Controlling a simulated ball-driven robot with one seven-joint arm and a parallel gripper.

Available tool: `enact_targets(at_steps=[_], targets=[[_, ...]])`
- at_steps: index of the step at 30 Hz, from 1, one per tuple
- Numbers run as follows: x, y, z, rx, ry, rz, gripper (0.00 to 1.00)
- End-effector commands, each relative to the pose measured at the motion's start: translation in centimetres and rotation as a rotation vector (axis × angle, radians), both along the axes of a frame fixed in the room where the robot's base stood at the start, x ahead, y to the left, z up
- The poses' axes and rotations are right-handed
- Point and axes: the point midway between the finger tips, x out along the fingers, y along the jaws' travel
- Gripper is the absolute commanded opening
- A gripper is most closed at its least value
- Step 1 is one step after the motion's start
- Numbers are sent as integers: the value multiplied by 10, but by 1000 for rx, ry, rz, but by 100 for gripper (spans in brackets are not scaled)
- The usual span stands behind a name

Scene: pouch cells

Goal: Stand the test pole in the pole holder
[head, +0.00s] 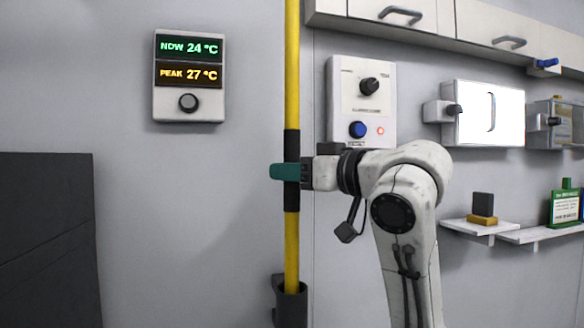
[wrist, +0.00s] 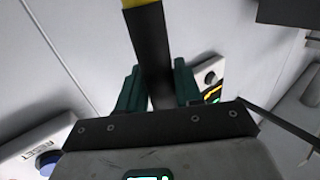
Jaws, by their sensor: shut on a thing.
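The test pole (head: 292,85) is yellow with a black grip section in its middle, and it stands upright in the head view. My gripper (head: 286,172), with teal fingers, is shut on the black section. In the wrist view the black section (wrist: 151,50) runs between the teal fingers of my gripper (wrist: 157,88). The pole holder (head: 290,305) is a dark bracket on the wall at the bottom of the head view. The pole's lower end is at the holder and appears inside it. Its tip is hidden, so I cannot tell how deep it sits.
A temperature display (head: 189,76) hangs on the wall left of the pole. A control panel (head: 362,100) with a knob and blue button is right of it, behind my arm. Wall cabinets (head: 400,14), small shelves (head: 480,228) and a dark panel (head: 48,240) stand farther off.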

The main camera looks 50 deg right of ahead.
Motion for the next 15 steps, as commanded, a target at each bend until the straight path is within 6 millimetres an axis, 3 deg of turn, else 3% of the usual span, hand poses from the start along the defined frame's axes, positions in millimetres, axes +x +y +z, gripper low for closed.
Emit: enact_targets(at_steps=[15], targets=[[0, 0, -39, 1, -1, 1, 0]])
